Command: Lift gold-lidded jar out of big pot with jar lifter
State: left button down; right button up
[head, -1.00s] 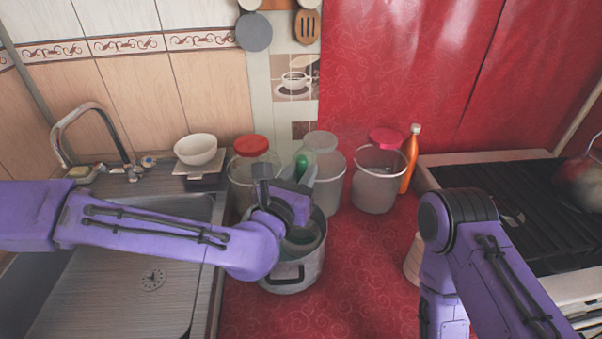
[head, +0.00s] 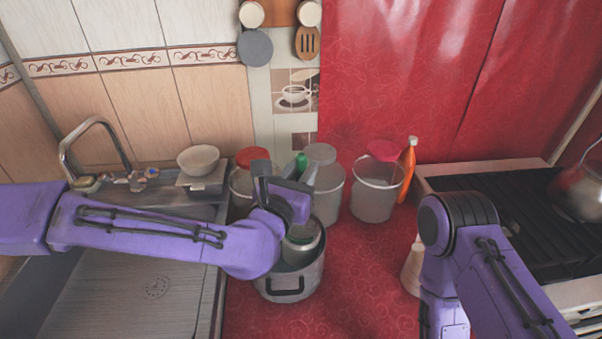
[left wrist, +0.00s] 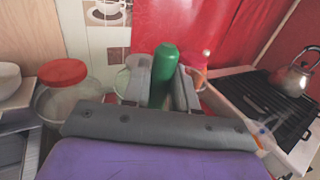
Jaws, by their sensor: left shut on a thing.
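My left gripper (head: 288,190) is above the big pot (head: 290,287) and is shut on the green handle of the jar lifter (head: 301,163). The green handle (left wrist: 165,72) stands upright between the two grey fingers in the left wrist view. A greyish-green, rounded jar shape (head: 303,245) shows at the pot's mouth below the gripper, its lower part inside the pot. The gripper hides its top, so I cannot make out a gold lid or how the lifter grips it. My right arm is at the right; its gripper is out of view.
Behind the pot stand a red-lidded container (head: 243,185), a clear container (head: 325,190), a bucket (head: 375,195) and an orange bottle (head: 408,170). The sink (head: 130,290) is left, the stove (head: 500,210) right. Red oilcloth (head: 350,270) right of the pot is clear.

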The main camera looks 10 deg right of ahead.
pick_arm(q)
jog(key=shift+r+p, duration=4.7)
jog(key=shift+r, duration=2.15)
jog(key=shift+s+d, duration=0.2)
jog(key=shift+d, duration=0.05)
jog(key=s+d+b, duration=0.3)
jog(key=s+d, duration=0.7)
jog(key=d, duration=0.1)
jog(key=shift+s+d, duration=0.15)
jog(key=shift+d, duration=0.05)
jog(key=shift+f, duration=0.1)
jog(key=shift+b, duration=0.35)
